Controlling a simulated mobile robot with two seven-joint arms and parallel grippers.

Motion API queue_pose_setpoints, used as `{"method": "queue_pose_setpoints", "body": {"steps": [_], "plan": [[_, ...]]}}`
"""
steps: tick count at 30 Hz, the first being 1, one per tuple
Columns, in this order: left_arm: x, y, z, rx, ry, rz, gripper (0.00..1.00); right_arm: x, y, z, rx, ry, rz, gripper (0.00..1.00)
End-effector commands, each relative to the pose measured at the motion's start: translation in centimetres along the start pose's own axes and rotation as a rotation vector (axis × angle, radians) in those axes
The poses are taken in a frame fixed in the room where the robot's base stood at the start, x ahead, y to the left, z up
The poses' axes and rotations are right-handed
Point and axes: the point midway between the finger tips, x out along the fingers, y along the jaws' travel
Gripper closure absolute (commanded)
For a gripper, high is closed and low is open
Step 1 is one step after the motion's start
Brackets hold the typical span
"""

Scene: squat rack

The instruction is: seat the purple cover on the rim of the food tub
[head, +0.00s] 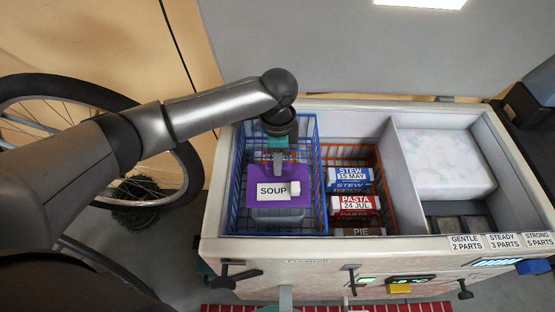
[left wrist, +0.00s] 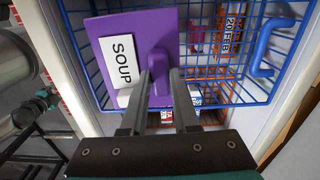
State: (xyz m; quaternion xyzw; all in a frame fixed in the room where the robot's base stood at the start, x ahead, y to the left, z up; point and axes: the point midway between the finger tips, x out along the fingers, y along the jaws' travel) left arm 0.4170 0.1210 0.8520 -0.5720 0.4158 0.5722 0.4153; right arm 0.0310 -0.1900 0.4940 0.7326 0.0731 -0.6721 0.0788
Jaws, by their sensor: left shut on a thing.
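The purple cover (head: 285,203), a flat square plate with a white SOUP label, is over the blue wire basket in the chest. It also shows in the left wrist view (left wrist: 110,30). My left gripper (head: 279,172) is shut on the cover's raised purple grip, with its fingers on either side of it in the left wrist view (left wrist: 161,76). A pale grey tub (head: 278,215) shows below the cover's near edge. Its rim is mostly hidden, and I cannot tell whether the cover touches it. My right gripper is not clearly visible.
The blue basket (head: 320,150) surrounds the cover closely. An orange basket (head: 376,165) to its right holds STEW, PASTA and PIE packs. A white divider and a frosty block (head: 445,160) lie further right. The chest's front wall has knobs and labels.

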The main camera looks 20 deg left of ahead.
Motion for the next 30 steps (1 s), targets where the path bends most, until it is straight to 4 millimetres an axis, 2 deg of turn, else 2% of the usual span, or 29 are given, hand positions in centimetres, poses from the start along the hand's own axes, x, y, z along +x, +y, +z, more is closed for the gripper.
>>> {"method": "queue_pose_setpoints", "body": {"steps": [10,16,21,30], "plan": [[-0.1,0.0,0.0,0.000,0.000,0.001,1.00,-0.2,0.0,-0.3,0.000,0.004,0.001,0.36],[-0.3,0.1,0.0,-0.001,-0.001,0.001,1.00,-1.4,0.1,-0.5,0.000,0.005,0.001,0.36],[1.4,0.1,0.0,-0.001,0.000,0.002,1.00,-0.6,0.0,-0.4,0.000,0.006,0.000,0.36],[3.4,0.0,0.0,-0.002,0.000,0.000,1.00,0.1,-0.1,-0.4,0.000,0.007,-0.001,0.36]]}}
